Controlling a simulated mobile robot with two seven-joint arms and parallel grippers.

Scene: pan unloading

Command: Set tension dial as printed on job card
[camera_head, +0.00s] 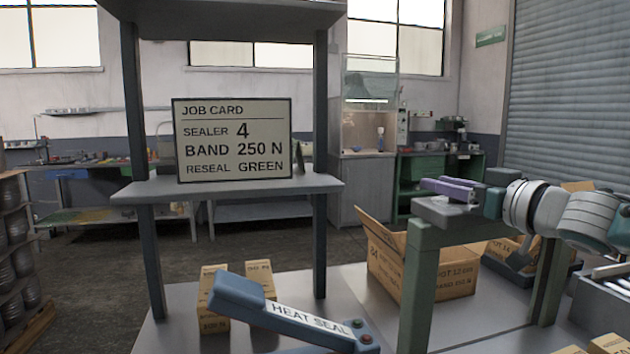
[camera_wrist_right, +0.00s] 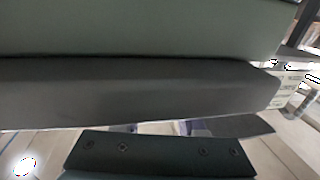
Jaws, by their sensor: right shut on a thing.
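The job card (camera_head: 232,140) stands upright on the shelf at centre left; it reads SEALER 4, BAND 250 N, RESEAL GREEN. My right gripper (camera_head: 450,188) is at the top of a green-legged frame (camera_head: 418,280), its purple fingers level over the frame's grey top. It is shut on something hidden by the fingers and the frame. The right wrist view shows close dark and grey-green surfaces (camera_wrist_right: 150,90), with no dial face or scale. I cannot make out the tension dial or its setting in either view. My left gripper is not in view.
A heat sealer (camera_head: 290,312) with a blue arm lies in front, beside small cartons (camera_head: 214,300). An open carton (camera_head: 385,255) sits behind the frame's left leg. The shelf (camera_head: 230,188) and its posts stand left of the frame.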

